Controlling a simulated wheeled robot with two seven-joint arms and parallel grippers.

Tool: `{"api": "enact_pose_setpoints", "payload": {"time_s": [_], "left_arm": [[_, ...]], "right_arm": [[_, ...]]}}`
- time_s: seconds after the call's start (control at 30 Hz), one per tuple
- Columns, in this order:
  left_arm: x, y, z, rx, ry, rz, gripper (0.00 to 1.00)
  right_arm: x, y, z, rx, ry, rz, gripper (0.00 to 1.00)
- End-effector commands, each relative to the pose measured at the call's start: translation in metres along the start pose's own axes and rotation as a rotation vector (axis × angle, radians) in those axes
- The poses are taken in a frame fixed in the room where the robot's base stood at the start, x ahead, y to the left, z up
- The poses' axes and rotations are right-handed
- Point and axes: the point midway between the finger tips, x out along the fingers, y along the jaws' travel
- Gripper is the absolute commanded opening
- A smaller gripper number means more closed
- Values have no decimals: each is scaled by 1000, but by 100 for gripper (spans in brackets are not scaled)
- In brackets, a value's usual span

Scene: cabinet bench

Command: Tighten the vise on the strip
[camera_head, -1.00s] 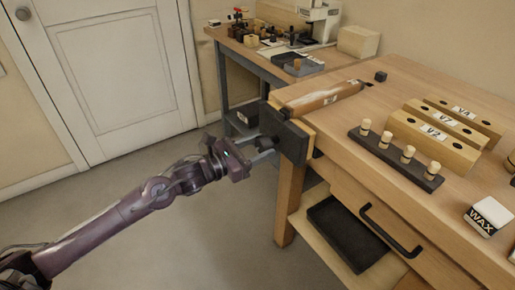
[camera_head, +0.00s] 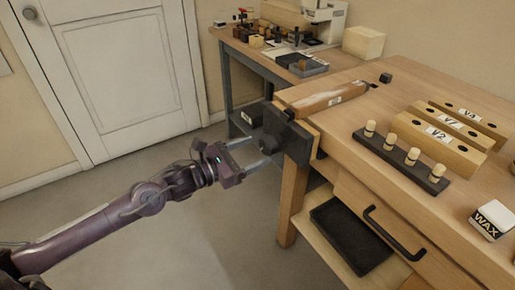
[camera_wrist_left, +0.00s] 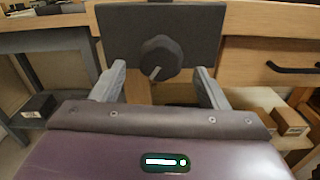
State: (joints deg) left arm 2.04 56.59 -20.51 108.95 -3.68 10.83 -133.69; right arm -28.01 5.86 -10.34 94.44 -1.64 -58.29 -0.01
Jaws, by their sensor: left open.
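The vise is at the bench's left corner. Its dark front plate (camera_head: 290,134) also fills the upper middle of the left wrist view (camera_wrist_left: 190,30). A dark round knob (camera_wrist_left: 161,58) with a light mark stands out from the plate, and it shows in the head view too (camera_head: 267,146). A brown wooden strip (camera_head: 318,95) with a pale worn patch and a small label lies along the bench edge behind the plate. My left gripper (camera_head: 259,150) is open. Its fingertips point at the plate, one on each side of the knob, with visible gaps and no contact seen.
Grooved blocks (camera_head: 430,141) and a dark peg rack (camera_head: 402,160) stand on the bench, with a wax box (camera_head: 491,220) at right. Below are a drawer handle (camera_head: 392,232) and a dark tray (camera_head: 350,236). A second table (camera_head: 240,52) stands behind. The floor at left is clear.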

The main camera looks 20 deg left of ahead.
Motion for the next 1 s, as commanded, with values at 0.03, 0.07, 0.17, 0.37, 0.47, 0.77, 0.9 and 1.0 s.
{"api": "enact_pose_setpoints", "payload": {"time_s": [0.03, 0.07, 0.17, 0.37, 0.47, 0.77, 0.9, 1.0], "left_arm": [[-5, 0, 0, 0, 2, -1, 68], [-7, 0, 1, 1, 1, -1, 68], [-15, -1, 1, -1, 2, -3, 68], [-30, 0, 1, 0, 2, -1, 68], [-36, -1, 1, 0, 1, -2, 68], [-38, 0, 1, 0, -2, -2, 68], [-38, 0, 1, 0, -2, -2, 68], [-38, 0, 1, -3, -1, 0, 68]], "right_arm": [[-2, 0, 0, 0, 0, 0, 36], [-3, 0, 0, 0, 0, 0, 36], [-4, 0, -1, 0, 0, 0, 36], [-12, 0, -2, 0, 0, 0, 36], [-13, 0, -2, 0, 0, 0, 36], [-13, 0, -2, 0, 0, 0, 36], [-13, 0, -2, 0, 0, 0, 36], [-13, 0, -2, 0, 0, 0, 36]]}}
